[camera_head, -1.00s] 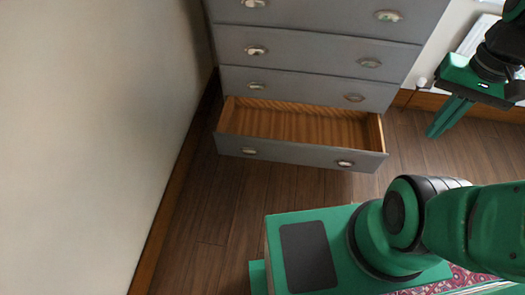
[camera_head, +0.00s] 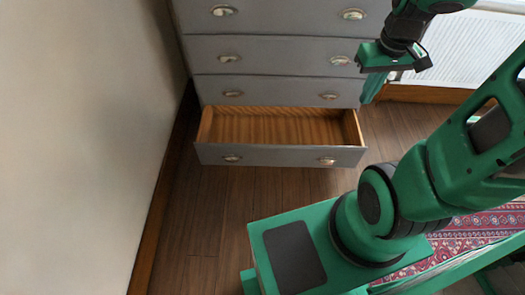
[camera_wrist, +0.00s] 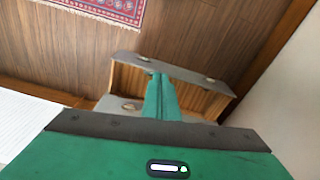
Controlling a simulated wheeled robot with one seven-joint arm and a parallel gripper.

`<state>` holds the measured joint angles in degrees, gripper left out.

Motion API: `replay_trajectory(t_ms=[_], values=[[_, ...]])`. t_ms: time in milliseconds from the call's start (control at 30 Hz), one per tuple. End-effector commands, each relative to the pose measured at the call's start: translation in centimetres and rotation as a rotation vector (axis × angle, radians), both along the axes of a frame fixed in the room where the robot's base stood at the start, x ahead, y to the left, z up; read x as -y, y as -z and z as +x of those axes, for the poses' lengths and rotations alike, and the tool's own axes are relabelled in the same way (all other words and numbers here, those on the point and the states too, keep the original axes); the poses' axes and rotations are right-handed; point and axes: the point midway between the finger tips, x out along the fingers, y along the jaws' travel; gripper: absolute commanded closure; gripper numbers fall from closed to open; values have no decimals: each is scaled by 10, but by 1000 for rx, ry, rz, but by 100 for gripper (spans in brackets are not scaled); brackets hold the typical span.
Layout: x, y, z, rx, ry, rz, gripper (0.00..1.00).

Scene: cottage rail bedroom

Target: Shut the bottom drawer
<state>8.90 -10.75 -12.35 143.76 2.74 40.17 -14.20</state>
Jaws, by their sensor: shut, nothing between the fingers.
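The bottom drawer (camera_head: 280,155) of a grey dresser stands pulled out. Its bare wooden inside (camera_head: 285,126) shows and looks empty. Its front has two metal cup handles, a left one (camera_head: 232,157) and a right one (camera_head: 327,160). My gripper (camera_head: 371,90) is shut and empty, to the right of the drawer and close to the dresser's right side. In the wrist view the green fingers (camera_wrist: 161,98) are together, and the drawer front (camera_wrist: 172,67) shows beyond them. I cannot tell whether they touch anything.
The drawers above (camera_head: 280,90) are shut. A cream wall (camera_head: 80,130) runs along the left. A white radiator (camera_head: 465,50) stands at the back right. A red patterned rug (camera_head: 470,232) lies at the right. Wooden floor (camera_head: 215,205) in front of the drawer is clear.

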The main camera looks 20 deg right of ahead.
Motion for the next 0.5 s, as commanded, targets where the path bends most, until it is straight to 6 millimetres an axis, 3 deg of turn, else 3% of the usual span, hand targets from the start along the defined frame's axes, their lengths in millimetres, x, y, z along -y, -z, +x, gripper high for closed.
replay_trajectory(t_ms=[200,500], values=[[-14,54,74,56,-254,-20,100],[-50,140,157,161,-567,-36,100]])
